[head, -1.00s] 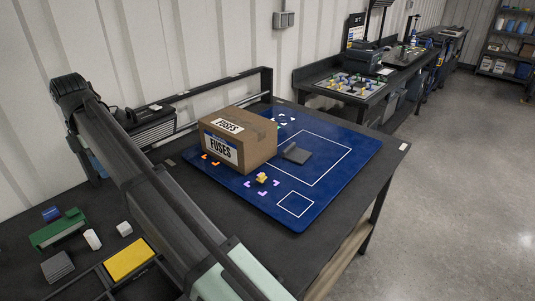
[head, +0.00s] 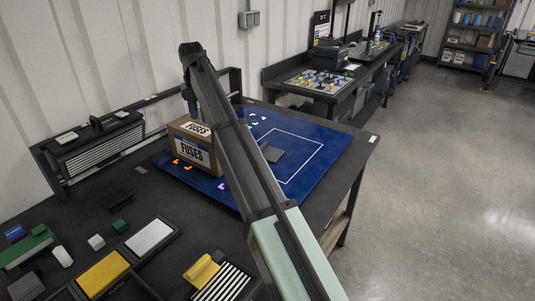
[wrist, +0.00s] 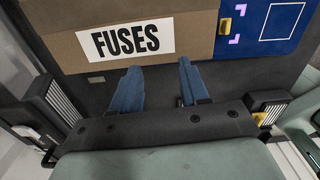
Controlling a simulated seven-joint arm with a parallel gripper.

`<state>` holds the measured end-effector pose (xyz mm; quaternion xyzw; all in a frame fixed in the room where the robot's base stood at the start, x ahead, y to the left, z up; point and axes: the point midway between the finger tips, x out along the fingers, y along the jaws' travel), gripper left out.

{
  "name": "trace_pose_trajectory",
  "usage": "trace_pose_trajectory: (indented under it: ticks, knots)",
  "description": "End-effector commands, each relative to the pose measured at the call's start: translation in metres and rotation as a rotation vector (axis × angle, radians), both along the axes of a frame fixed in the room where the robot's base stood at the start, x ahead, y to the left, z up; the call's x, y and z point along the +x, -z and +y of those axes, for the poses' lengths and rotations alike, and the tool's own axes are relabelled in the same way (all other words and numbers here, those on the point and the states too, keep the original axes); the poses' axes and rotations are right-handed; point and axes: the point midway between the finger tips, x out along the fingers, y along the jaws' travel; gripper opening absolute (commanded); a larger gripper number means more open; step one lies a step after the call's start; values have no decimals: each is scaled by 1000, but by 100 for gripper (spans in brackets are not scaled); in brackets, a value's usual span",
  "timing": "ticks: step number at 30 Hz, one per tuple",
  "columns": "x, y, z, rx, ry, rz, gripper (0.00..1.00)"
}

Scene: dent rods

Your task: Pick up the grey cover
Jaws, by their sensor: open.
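A flat dark grey piece (head: 271,153), which looks like the grey cover, lies on the blue mat right of the FUSES box; my arm passes close to its left side in the head view. Another dark grey block (head: 25,287) lies at the table's lower left, so I cannot be sure which is the cover. My gripper (head: 192,112) points down over the back of the box, apart from both grey pieces. In the wrist view my gripper (wrist: 159,66) has its two blue fingers spread with nothing between them. No grey cover is clear there.
The cardboard FUSES box (head: 190,157) stands on the blue mat (head: 322,155) near my gripper. A yellow piece (wrist: 225,25) sits beside purple marks. Green, white and yellow parts lie at lower left. A striped dark unit (head: 95,150) stands at the back left.

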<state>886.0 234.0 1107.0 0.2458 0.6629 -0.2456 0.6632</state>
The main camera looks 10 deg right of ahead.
Motion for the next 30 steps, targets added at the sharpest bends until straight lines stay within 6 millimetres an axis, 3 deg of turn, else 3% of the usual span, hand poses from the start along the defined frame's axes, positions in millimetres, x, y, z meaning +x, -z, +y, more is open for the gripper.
trace_pose_trajectory:
  ticks: [1,6,12,15,17,18,22,30]
  knots:
    - [15,0,-28,0,3,0,45]
    - [47,0,-112,0,-11,1,45]
    - [68,1,-187,0,-26,1,45]
    - [74,1,-215,0,-31,1,45]
    - [76,1,-229,0,-35,1,45]
    - [73,15,-223,0,-38,4,45]
    - [73,38,-222,0,-38,3,45]
    - [74,60,-222,0,-36,1,45]
